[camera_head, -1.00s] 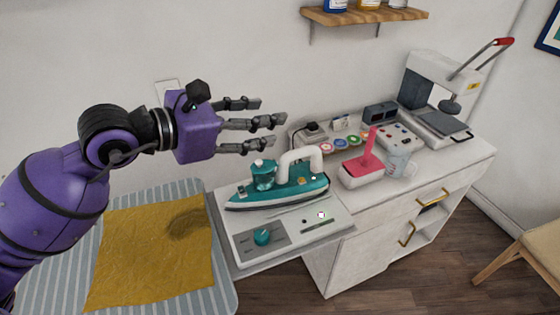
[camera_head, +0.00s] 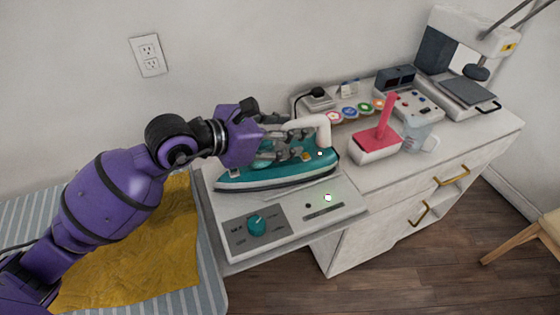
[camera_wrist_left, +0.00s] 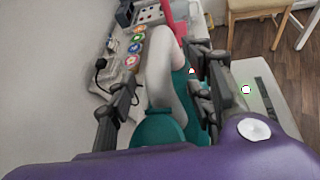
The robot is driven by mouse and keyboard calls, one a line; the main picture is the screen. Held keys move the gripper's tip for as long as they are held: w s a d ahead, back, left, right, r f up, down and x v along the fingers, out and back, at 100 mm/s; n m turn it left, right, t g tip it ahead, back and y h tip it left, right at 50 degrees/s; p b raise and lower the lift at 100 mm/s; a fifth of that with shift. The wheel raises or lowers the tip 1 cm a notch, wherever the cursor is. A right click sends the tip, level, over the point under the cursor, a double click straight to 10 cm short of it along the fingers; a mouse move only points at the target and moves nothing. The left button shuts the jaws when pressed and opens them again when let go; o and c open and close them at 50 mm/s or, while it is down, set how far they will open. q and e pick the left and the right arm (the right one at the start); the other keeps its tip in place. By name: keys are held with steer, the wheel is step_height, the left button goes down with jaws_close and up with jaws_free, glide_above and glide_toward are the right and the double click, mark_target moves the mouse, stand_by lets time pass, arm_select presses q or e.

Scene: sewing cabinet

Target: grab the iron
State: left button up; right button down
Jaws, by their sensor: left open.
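The teal iron (camera_head: 270,176) with a white handle (camera_head: 324,128) rests on its grey and white base (camera_head: 300,212), which has a teal dial (camera_head: 256,225). My left gripper (camera_head: 295,142) is at the iron's handle, with its dark fingers over the iron's upper body. In the left wrist view, the white handle (camera_wrist_left: 163,82) stands between the open fingers (camera_wrist_left: 160,92), with one finger on each side. The fingers are apart, and I see no closed grip. Part of the handle and the water tank is hidden by the gripper in the head view. My right gripper is not in view.
A striped ironing board with a mustard cloth (camera_head: 130,250) lies at the left. On the white cabinet stand a pink-handled tool (camera_head: 378,145), a clear cup (camera_head: 415,136), round coloured spools and a heat press (camera_head: 465,60). The wall is close behind.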

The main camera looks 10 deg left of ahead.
arm_select(q)
steer(key=shift+w+d, duration=0.1)
jaws_close()
stand_by(0.6)
steer(key=shift+r, duration=0.1)
